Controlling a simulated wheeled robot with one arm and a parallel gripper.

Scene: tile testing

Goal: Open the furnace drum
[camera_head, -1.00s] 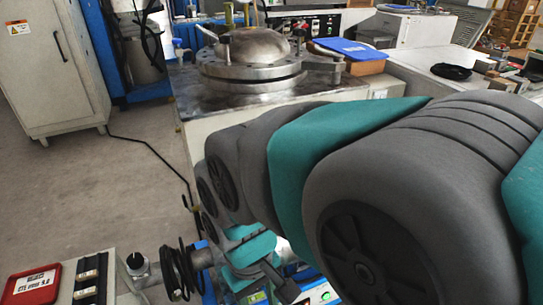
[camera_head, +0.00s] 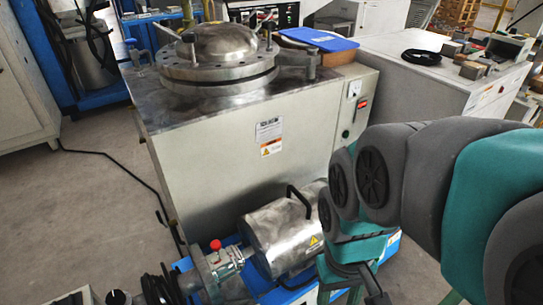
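A shiny metal drum (camera_head: 283,238) with a black bar handle (camera_head: 300,200) and a yellow warning sticker lies low on a blue base in front of the steel cabinet. Its shell looks closed. A round domed metal lid (camera_head: 222,45) sits on a bolted flange (camera_head: 218,70) on top of the cabinet, also closed. I cannot tell for certain which of the two is the furnace drum. My arm comes in from the right, and its end, with dark parts of my gripper (camera_head: 374,286), is low, just right of the drum. The fingers are too small and partly hidden to read.
The steel cabinet (camera_head: 215,150) has a red switch (camera_head: 362,103) at its right. A blue-topped box (camera_head: 318,40) stands beside the flange. A pipe fitting with a red knob (camera_head: 215,245) is left of the drum. A black cable (camera_head: 115,160) crosses the open floor at left.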

